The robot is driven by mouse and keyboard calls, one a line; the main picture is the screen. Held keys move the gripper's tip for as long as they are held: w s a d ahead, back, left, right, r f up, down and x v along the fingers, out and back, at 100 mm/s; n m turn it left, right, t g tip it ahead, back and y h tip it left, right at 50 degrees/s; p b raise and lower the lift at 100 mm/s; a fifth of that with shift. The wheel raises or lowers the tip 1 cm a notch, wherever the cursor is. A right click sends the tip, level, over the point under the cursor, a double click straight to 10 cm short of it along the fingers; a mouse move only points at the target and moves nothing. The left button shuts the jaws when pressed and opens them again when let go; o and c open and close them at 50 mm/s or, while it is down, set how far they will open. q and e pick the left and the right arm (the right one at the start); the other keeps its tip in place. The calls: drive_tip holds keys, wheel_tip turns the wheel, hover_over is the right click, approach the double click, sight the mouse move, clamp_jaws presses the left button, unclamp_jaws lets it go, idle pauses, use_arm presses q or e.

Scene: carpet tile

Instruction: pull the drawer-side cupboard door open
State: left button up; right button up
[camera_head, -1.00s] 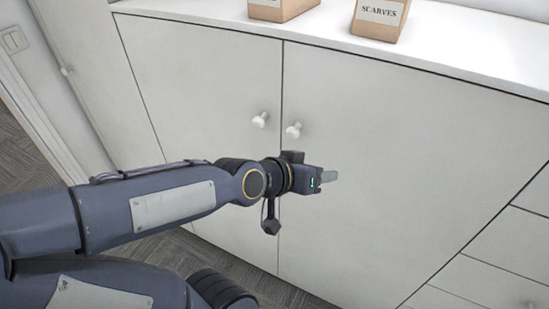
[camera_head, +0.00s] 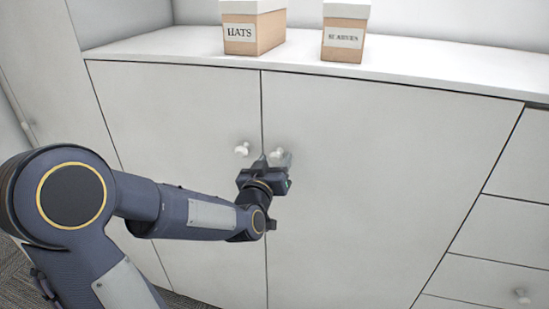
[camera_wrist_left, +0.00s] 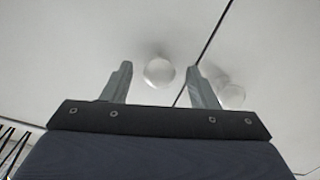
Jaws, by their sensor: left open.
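The drawer-side cupboard door (camera_head: 370,200) is the right one of two white doors and is shut. Its small white knob (camera_head: 277,153) sits near the seam and is partly covered by my gripper's fingers. My left gripper (camera_head: 278,160) is open in front of this knob. I cannot tell whether anything touches. My right gripper is in neither view.
The left door (camera_head: 180,110) is shut, with its own knob (camera_head: 242,149) close by. Drawers (camera_head: 500,240) fill the right side. A HATS box (camera_head: 250,33) and a SCARVES box (camera_head: 343,40) stand on the white top (camera_head: 430,75).

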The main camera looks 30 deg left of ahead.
use_arm(q)
drive_tip(key=shift+w+a, duration=0.15)
drive_tip(key=shift+w, duration=0.45)
clamp_jaws()
drive_tip(key=shift+s+f, duration=0.1)
